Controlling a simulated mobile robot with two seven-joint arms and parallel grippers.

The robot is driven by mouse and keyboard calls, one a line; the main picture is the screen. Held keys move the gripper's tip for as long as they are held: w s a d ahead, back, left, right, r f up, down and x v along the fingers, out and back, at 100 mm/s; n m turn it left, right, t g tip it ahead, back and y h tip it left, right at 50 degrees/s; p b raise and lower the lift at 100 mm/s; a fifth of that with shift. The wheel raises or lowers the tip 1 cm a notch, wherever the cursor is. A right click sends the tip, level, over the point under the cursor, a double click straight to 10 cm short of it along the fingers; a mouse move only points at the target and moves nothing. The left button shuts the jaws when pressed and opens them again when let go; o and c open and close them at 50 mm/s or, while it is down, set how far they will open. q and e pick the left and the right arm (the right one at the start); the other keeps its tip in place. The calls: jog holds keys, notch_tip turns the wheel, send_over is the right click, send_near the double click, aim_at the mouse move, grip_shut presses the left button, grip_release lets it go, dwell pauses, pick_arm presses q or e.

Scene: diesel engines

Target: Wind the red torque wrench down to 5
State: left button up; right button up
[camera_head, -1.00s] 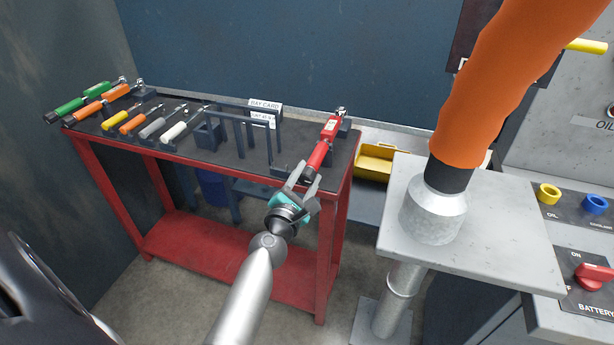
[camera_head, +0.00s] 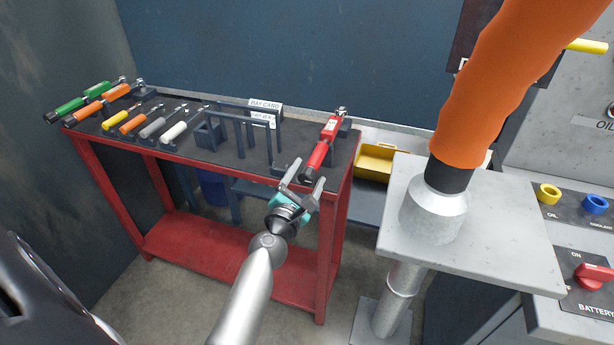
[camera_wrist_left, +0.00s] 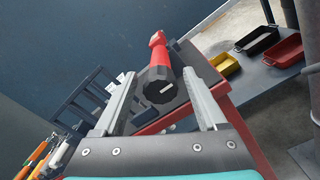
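The red torque wrench (camera_head: 322,148) lies on the right end of the red-framed bench, its black handle end toward me and its head at the back. In the left wrist view its black end knob (camera_wrist_left: 160,88) and red body (camera_wrist_left: 159,54) show beyond and between my fingers. My left gripper (camera_head: 304,174) is open, just in front of the knob at the bench's front edge. Its two fingers (camera_wrist_left: 163,92) are spread on either side of the knob, and neither seems to touch it. The wrench's scale is too small to read. My right gripper is not seen.
The bench (camera_head: 230,158) also bears green, orange, yellow, grey and white-handled tools at left, and a dark rack with a BAY CARD sign (camera_head: 265,105).

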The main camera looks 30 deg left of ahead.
pick_arm(q)
jog(key=shift+s+d, duration=0.15)
jog(key=shift+s, duration=0.3)
jog(key=b+v, duration=0.3)
jog(key=v, duration=1.1)
jog(key=shift+s, duration=0.15)
jog(key=shift+d, duration=0.1)
